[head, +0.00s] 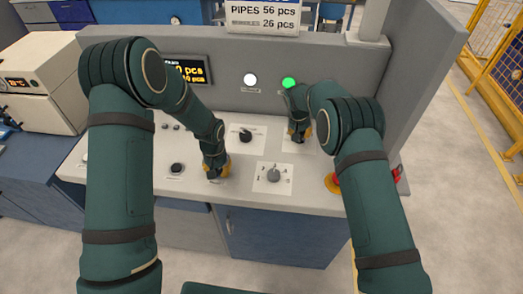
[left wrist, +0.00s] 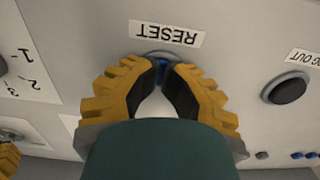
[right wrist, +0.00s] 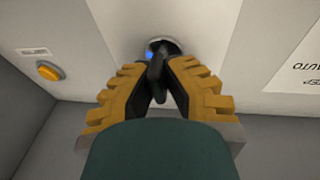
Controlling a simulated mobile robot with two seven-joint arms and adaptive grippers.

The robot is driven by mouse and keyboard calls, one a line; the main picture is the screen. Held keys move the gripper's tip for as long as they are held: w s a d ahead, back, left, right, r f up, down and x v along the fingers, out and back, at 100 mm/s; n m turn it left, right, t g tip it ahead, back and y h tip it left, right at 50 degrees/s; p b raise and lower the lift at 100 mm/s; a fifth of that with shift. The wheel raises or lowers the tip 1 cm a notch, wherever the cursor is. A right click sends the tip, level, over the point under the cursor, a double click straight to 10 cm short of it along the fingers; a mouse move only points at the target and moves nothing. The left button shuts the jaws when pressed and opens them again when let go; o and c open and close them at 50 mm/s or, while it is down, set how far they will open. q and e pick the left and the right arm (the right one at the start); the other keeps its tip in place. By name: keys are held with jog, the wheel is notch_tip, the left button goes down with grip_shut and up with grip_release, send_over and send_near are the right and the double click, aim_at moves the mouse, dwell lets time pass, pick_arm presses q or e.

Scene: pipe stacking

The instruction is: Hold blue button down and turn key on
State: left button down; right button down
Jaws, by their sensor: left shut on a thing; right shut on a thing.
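The blue button (left wrist: 160,66) sits below the RESET label in the left wrist view. My left gripper (left wrist: 162,66) is shut on it, with its fingertips at the panel; in the head view this gripper (head: 215,173) hides the button. The dark key (right wrist: 155,80) stands in a round key switch (right wrist: 168,47) with a blue spot beside it in the right wrist view. My right gripper (right wrist: 158,82) is shut on the key. In the head view this gripper (head: 300,133) is at the back right of the panel and hides the key.
A rotary knob (head: 273,175) lies between my grippers toward the front, another (head: 245,134) further back. A black LOG OUT button (left wrist: 288,88) is beside the blue button. An orange button (right wrist: 48,71) is near the key. A green light (head: 289,83) and a white light (head: 250,79) glow.

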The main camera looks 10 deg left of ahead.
pick_arm(q)
jog(key=shift+s+f, duration=0.25)
pick_arm(e)
jog(key=shift+d+f+m, duration=0.1)
jog(key=shift+d+m, duration=0.1)
jog(key=shift+m, duration=1)
jog(key=shift+g, duration=0.3)
jog(key=m, duration=0.2)
jog(key=shift+m+g+h, duration=0.3)
jog(key=shift+m+h, duration=0.1)
jog(key=shift+m, duration=0.3)
jog(key=m+g, duration=0.1)
jog(key=m, duration=0.2)
pick_arm(q)
jog(key=shift+a, duration=0.1)
pick_arm(e)
jog(key=c, duration=0.9)
grip_release()
jog(key=shift+s, duration=0.1)
jog(key=shift+o, duration=0.2)
